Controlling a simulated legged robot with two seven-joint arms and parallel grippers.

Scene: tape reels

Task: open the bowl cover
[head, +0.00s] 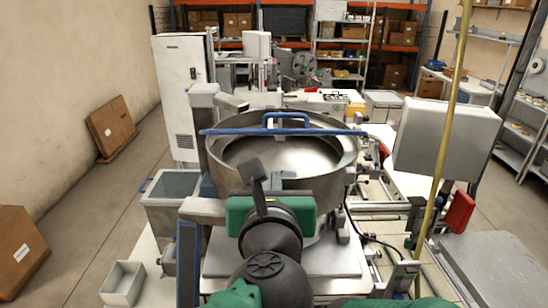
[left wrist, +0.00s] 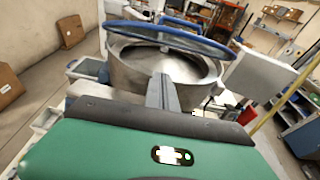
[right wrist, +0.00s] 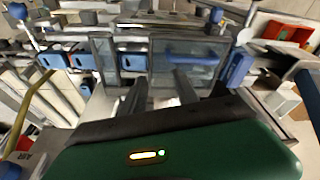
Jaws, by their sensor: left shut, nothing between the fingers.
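The wide metal bowl (head: 285,185) stands in the middle of the head view, its inside partly visible. Its cover (head: 225,131) shows nearly edge-on as a blue-rimmed line above the bowl, with a blue handle (head: 286,115) on top. In the left wrist view the cover (left wrist: 119,27) is a see-through disc with a blue rim, raised over the bowl (left wrist: 135,68). My left gripper (head: 252,170) is shut and empty, at the near side of the bowl. My right gripper (right wrist: 160,88) is open, its fingers apart with nothing seen between them, away from the bowl.
A grey open bin (head: 172,190) stands left of the bowl. A grey box-shaped panel (head: 446,138) and a yellow pole (head: 443,130) stand to the right. In the right wrist view, a clear panel with a blue handle (right wrist: 190,60) lies beyond the fingers.

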